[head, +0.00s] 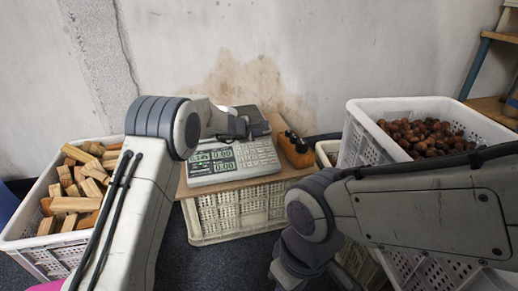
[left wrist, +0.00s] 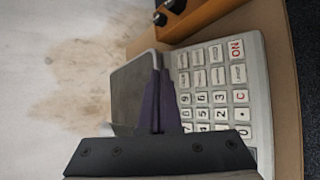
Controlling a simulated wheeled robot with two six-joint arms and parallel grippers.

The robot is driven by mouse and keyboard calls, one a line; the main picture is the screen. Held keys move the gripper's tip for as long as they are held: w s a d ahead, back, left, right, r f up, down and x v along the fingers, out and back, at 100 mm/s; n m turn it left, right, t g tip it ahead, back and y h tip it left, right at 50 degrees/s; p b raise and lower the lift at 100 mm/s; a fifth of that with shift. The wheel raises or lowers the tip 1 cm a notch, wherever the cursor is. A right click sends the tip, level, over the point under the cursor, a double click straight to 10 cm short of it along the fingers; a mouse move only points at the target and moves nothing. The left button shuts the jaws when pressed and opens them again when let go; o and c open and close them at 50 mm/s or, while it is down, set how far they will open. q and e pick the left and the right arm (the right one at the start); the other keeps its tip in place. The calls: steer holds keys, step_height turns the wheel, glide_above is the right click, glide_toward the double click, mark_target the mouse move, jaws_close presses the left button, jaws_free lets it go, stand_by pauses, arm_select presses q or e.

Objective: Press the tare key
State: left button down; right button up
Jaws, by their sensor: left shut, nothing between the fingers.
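A white scale (head: 232,162) with a green-lit display (head: 223,169) and a keypad (head: 257,157) stands on a brown board in the middle of the head view. The display reads zeros. My left gripper (head: 248,126) is over the back of the scale. In the left wrist view the left gripper (left wrist: 158,82) is shut and empty, its fingers over the border between the grey weighing plate (left wrist: 128,85) and the keypad (left wrist: 212,88). I cannot tell whether the fingertips touch. The tare key's label is not readable. My right gripper is out of view.
The brown board (head: 272,176) rests on a white crate (head: 238,213). A crate of wood blocks (head: 50,258) stands left, a crate of chestnuts (head: 362,141) right. The wall is close behind.

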arm_select(q)
steer(key=shift+w+a+f+b, duration=0.1)
steer(key=shift+w+f+b, duration=0.15)
steer(key=shift+f, duration=0.35)
steer(key=shift+w+f+b, duration=0.15)
steer(key=shift+f+b, duration=0.15)
steer(key=shift+f, duration=0.3)
steer(key=shift+w+a+f+b, duration=0.1)
steer(key=shift+w+f+b, duration=0.15)
steer(key=shift+f, duration=0.35)
stand_by(0.6)
steer(key=shift+f+b, duration=0.35)
steer(key=shift+f, duration=0.05)
steer(key=shift+w+f+b, duration=0.2)
steer(key=shift+f+b, duration=0.1)
steer(key=shift+f, duration=0.05)
stand_by(0.5)
steer(key=shift+r, duration=0.1)
steer(key=shift+s+r, duration=0.25)
steer(key=shift+r, duration=0.4)
steer(key=shift+s+d+r+p, duration=0.1)
steer(key=shift+s+r+p, duration=0.25)
steer(key=shift+r, duration=0.45)
steer(key=shift+s+d+r+p, duration=0.1)
steer(key=shift+s+r+p, duration=0.1)
steer(key=shift+r+p, duration=0.45)
steer(key=shift+s+d+r+p, duration=0.1)
steer(key=shift+s+r+p, duration=0.15)
steer(key=shift+r, duration=0.65)
